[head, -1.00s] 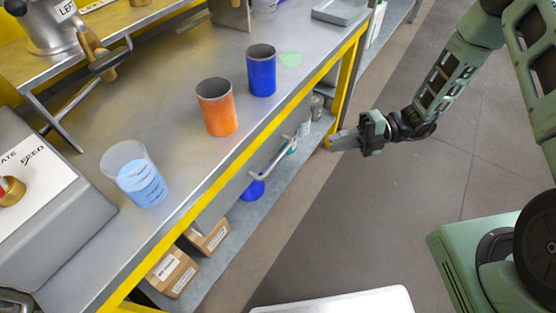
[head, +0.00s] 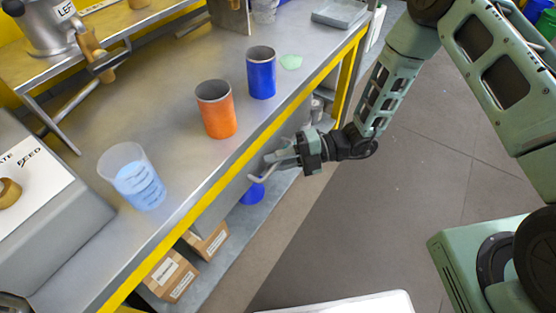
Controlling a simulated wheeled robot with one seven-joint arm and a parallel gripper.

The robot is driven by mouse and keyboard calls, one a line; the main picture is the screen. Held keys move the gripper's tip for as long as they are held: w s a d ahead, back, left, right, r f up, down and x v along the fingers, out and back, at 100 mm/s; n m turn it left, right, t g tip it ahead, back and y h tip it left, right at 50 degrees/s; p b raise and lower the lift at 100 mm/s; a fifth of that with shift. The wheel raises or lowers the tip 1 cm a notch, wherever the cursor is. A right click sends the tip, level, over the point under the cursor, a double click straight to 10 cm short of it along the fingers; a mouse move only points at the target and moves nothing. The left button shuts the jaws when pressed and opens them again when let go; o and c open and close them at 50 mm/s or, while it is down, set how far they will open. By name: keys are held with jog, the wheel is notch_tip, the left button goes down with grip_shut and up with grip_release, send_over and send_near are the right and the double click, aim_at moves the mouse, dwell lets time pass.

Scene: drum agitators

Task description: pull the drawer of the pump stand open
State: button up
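The pump stand is a grey metal bench with a yellow front edge (head: 205,185). The grey drawer front (head: 222,203) sits under that edge and looks closed. Its pale bar handle (head: 261,179) sticks out toward the aisle. In the head view my gripper (head: 276,159) is at the handle's far part, with its fingers pointing left toward the drawer. The fingers overlap the handle and hide much of it. I cannot tell whether they are around the bar or touching it, or how far apart they are.
On the bench stand an orange cup (head: 217,112), a blue cup (head: 261,76) and a clear beaker of blue liquid (head: 137,180). Boxes (head: 172,276) and a blue item (head: 252,193) sit on the lower shelf. The floor (head: 390,210) to the right is clear.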

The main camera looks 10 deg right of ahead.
grip_shut()
jog(key=s+d+p, duration=0.6)
jog(key=s+d, duration=1.2)
jog(key=d, duration=0.4)
jog(key=shift+s, duration=0.4)
grip_release()
